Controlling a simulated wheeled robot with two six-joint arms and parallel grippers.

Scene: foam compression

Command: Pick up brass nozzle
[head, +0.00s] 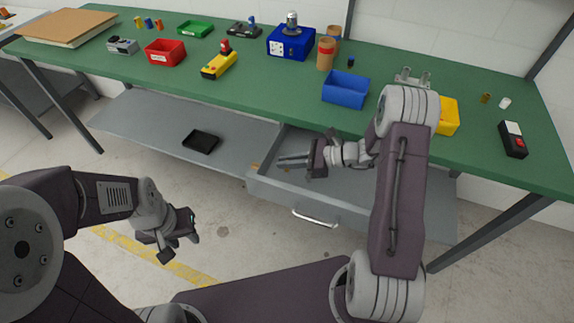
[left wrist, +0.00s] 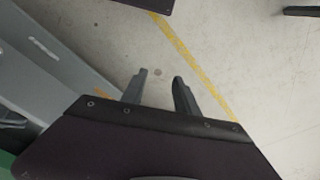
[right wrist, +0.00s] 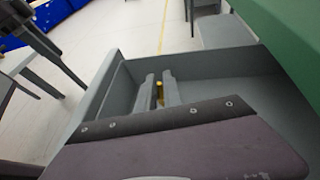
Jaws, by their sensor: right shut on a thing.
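My right gripper (head: 282,161) reaches over the open grey drawer (head: 322,197) below the bench. In the right wrist view its fingers (right wrist: 159,80) are close together, inside the drawer walls. A small brass-coloured piece, which looks like the brass nozzle (right wrist: 160,92), shows between them; most of it is hidden by the fingers. The head view does not show it clearly. My left gripper (head: 180,247) hangs over the floor, left of the drawer. Its fingers (left wrist: 160,75) are apart with only floor between them.
The green bench (head: 280,85) holds a blue bin (head: 346,89), a red bin (head: 165,52), a yellow bin (head: 448,117) and a small brass-coloured piece (head: 486,98). A grey shelf (head: 150,117) with a black tray (head: 201,141) lies left of the drawer. The floor in front is clear.

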